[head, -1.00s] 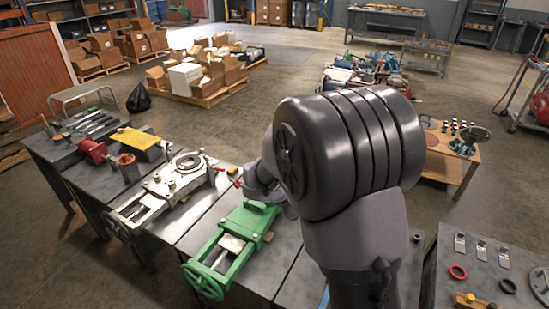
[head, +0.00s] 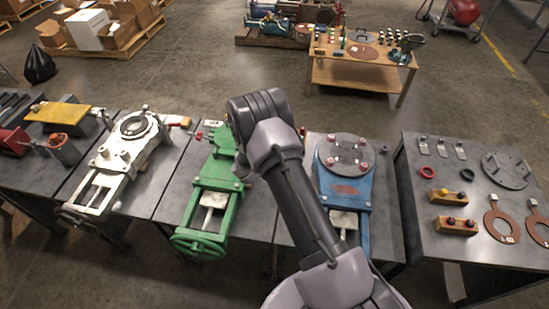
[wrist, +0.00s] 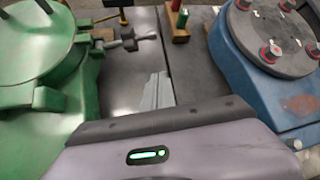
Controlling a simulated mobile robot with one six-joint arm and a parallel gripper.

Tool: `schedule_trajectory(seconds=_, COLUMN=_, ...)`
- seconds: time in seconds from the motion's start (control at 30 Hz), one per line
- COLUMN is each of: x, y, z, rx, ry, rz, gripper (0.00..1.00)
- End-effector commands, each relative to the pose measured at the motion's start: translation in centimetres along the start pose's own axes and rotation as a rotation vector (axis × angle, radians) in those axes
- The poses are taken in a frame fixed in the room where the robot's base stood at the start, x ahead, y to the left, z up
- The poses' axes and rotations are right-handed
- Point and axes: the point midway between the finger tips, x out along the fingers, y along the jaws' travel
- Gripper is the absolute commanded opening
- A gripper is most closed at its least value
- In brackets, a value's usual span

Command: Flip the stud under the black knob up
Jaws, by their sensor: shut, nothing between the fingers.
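On the right bench in the head view, a wooden block (head: 452,198) carries a yellow knob (head: 445,190) and a dark knob (head: 462,198). A second block (head: 442,223) in front carries dark knobs (head: 451,220). Behind them, several upright-lying metal plates (head: 441,147) have small fittings too small to read. I cannot tell which stud belongs to a black knob, or its position. My gripper (wrist: 150,122) shows only by its housing at the bottom of the wrist view; it is shut and empty, above the gap between the green and blue machines, away from the right bench. Its fingertips are hidden.
Rings and a grey flange (head: 507,168) crowd the right bench.

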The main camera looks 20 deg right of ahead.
Motion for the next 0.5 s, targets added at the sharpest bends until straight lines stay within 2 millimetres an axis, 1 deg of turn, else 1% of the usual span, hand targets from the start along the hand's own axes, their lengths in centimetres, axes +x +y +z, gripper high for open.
schedule_trajectory(seconds=0.03, x=1.4, y=0.1, z=-0.4, rx=0.001, ry=0.001, rz=-0.001, gripper=0.0)
schedule_trajectory(seconds=0.1, x=3.0, y=0.1, z=-0.4, rx=0.002, ry=0.0, rz=-0.001, gripper=0.0)
schedule_trajectory(seconds=0.33, x=8.0, y=0.1, z=-0.4, rx=0.002, ry=0.0, rz=0.0, gripper=0.0)
schedule_trajectory(seconds=0.37, x=8.1, y=0.1, z=0.1, rx=0.002, ry=-0.002, rz=0.0, gripper=0.0)
schedule_trajectory(seconds=0.4, x=7.5, y=0.1, z=1.1, rx=0.003, ry=-0.004, rz=0.001, gripper=0.0)
schedule_trajectory(seconds=0.5, x=6.9, y=0.1, z=2.5, rx=0.002, ry=-0.002, rz=0.001, gripper=0.0)
